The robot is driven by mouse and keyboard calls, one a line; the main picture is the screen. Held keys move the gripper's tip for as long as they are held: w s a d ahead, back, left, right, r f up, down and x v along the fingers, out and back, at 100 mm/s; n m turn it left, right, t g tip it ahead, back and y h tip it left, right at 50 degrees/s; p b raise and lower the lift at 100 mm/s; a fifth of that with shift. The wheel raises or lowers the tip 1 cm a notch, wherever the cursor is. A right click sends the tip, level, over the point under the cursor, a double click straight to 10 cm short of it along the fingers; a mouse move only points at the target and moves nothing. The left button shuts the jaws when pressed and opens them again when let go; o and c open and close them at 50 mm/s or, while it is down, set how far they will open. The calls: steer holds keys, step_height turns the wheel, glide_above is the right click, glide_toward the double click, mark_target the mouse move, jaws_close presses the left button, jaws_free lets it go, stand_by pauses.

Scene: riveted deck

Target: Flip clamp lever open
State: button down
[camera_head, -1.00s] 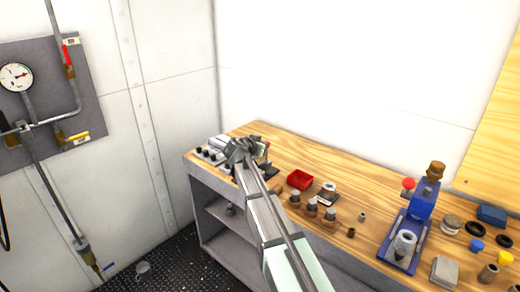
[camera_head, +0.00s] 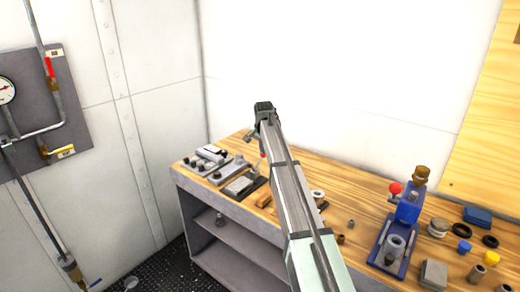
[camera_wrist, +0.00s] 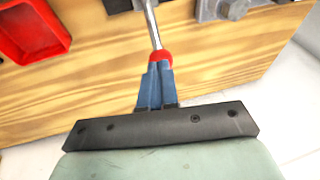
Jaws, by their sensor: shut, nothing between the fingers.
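The clamp lever (camera_wrist: 153,28) is a thin metal rod with a red end, seen at the top middle of the wrist view. Its red end also shows in the head view (camera_head: 263,155), below my wrist. The clamp's flat dark base with a light plate (camera_head: 241,185) lies on the bench's left part. My gripper (camera_wrist: 156,68) has its blue fingers together, with their tips right at the red end. Nothing is held between them; whether they touch the red end I cannot tell. In the head view my arm hides part of the bench.
A red tray (camera_wrist: 32,30) lies left of the lever in the wrist view. Grey metal fixtures (camera_head: 210,158) stand at the bench's left end. A blue press (camera_head: 405,215) with a red knob and several small parts stand at the right. The wall rises behind.

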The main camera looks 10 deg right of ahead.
steer(key=shift+w+d+f+g+y, duration=0.35)
steer(key=shift+w+d+g+y, duration=0.05)
steer(key=shift+w+g+y, duration=0.1)
steer(key=shift+w+d+f, duration=0.2)
steer(key=shift+d+f, duration=0.15)
steer(key=shift+f, duration=0.15)
steer(key=shift+d, duration=0.1)
steer(key=w+v, duration=0.1)
steer(key=v, duration=1.3)
steer(key=shift+d+r, duration=0.15)
steer(key=shift+d, duration=0.15)
